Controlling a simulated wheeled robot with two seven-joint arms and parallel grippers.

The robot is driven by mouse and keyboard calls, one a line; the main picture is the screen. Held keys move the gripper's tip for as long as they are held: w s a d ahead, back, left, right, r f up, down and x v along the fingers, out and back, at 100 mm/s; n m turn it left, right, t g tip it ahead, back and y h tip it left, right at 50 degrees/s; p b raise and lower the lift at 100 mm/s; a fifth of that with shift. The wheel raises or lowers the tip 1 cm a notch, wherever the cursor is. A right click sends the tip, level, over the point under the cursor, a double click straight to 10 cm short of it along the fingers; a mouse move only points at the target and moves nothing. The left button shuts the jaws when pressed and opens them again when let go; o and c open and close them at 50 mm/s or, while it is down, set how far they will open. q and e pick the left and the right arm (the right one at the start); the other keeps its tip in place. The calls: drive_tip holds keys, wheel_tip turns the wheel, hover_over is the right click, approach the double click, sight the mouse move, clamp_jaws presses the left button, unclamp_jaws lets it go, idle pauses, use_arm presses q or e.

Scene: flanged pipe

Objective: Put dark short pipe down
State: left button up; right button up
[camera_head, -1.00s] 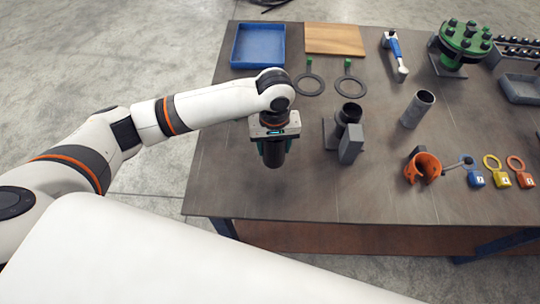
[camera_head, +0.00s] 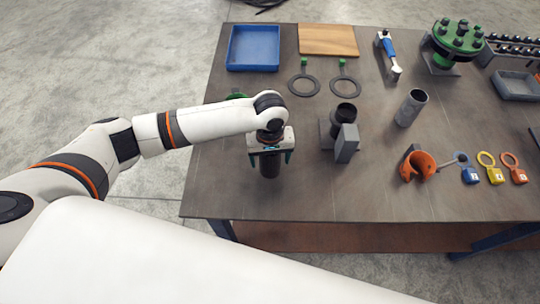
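The dark short pipe (camera_head: 269,168) stands upright at the left front of the table, its lower end appearing to rest on the top. My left gripper (camera_head: 270,157) is above and around it, with one finger on each side. The fingers look spread, with small gaps to the pipe. The gripper hides the pipe's upper end. My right gripper is not in view.
Right of the gripper stand a dark pipe in a grey holder (camera_head: 345,142) and a grey pipe (camera_head: 410,108). A blue tray (camera_head: 253,48) and black rings (camera_head: 304,85) are behind. The table's front left is clear.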

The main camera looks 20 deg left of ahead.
use_arm(q)
wheel_tip(320, 180, up, 12)
drive_tip(key=shift+r+b, duration=0.15)
drive_tip(key=shift+b, duration=0.65)
idle(0.3)
